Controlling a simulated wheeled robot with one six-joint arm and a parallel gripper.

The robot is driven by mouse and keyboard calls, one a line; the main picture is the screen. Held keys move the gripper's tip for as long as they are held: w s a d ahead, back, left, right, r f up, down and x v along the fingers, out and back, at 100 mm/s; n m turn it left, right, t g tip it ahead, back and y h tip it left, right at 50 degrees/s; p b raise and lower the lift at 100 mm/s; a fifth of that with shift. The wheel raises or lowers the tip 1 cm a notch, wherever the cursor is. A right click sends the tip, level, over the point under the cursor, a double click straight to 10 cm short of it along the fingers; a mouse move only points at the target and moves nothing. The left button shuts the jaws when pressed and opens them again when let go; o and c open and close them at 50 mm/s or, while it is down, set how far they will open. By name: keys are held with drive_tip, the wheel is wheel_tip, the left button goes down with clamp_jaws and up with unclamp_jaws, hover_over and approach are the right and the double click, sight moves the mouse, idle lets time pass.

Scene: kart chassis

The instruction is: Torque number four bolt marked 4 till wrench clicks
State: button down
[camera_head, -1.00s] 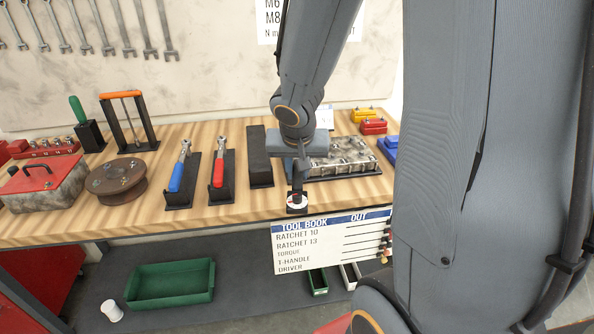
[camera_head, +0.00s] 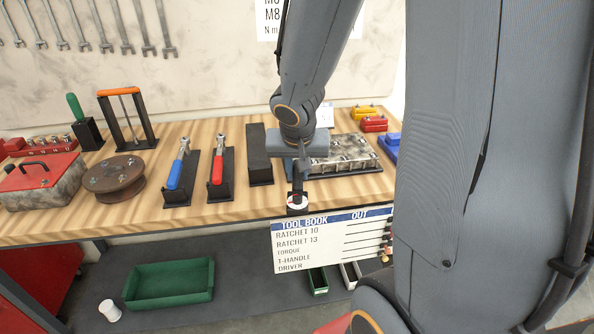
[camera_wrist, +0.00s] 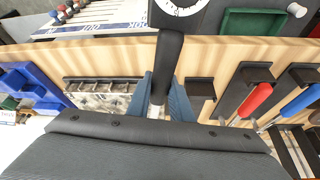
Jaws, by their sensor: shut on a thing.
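My gripper (camera_wrist: 163,100) is shut on a black-handled torque wrench (camera_wrist: 168,60) with a white dial at its far end. In the head view the gripper (camera_head: 297,165) is partly hidden by my wrist, and the wrench's dial end (camera_head: 297,201) hangs over the bench's front edge. A grey metal engine block (camera_head: 345,155) lies on a dark tray on the bench, just right of and behind the gripper. It also shows left of the gripper in the wrist view (camera_wrist: 92,101). I cannot make out the bolt marked 4. The wrench appears clear of the block.
Red (camera_head: 221,170) and blue (camera_head: 181,170) handled ratchets stand in black holders left of an empty black holder (camera_head: 258,155). A brown disc (camera_head: 115,177) and red-lidded box (camera_head: 40,184) are farther left. The tool book board (camera_head: 330,240) hangs at the front edge. Bare wood lies along the front.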

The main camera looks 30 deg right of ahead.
drive_tip(key=shift+f+b, duration=0.25)
drive_tip(key=shift+b, duration=0.1)
idle(0.3)
drive_tip(key=w+a+m+g+h, duration=0.1)
drive_tip(key=w+a+m+g, duration=0.1)
drive_tip(key=w+a+m, duration=0.7)
drive_tip(key=w+a+m+g+h, duration=0.2)
drive_tip(key=w+a+m, duration=0.2)
drive_tip(key=w, duration=0.9)
drive_tip(key=s+d+n+t+y, duration=0.1)
drive_tip(key=s+d+n, duration=0.3)
drive_tip(key=s, duration=0.3)
drive_tip(key=s+d+n+t+y, duration=0.1)
drive_tip(key=s+d+n, duration=0.3)
drive_tip(key=s, duration=0.3)
drive_tip(key=s+d+n+t, duration=0.2)
drive_tip(key=s+d+n, duration=0.2)
drive_tip(key=s, duration=0.3)
drive_tip(key=shift+s+d+y, duration=0.2)
drive_tip(key=shift+s+y, duration=0.1)
drive_tip(key=shift+y, duration=0.1)
drive_tip(key=shift+s+d+n, duration=0.2)
drive_tip(key=shift+d+n, duration=0.15)
drive_tip(key=shift+n, duration=0.15)
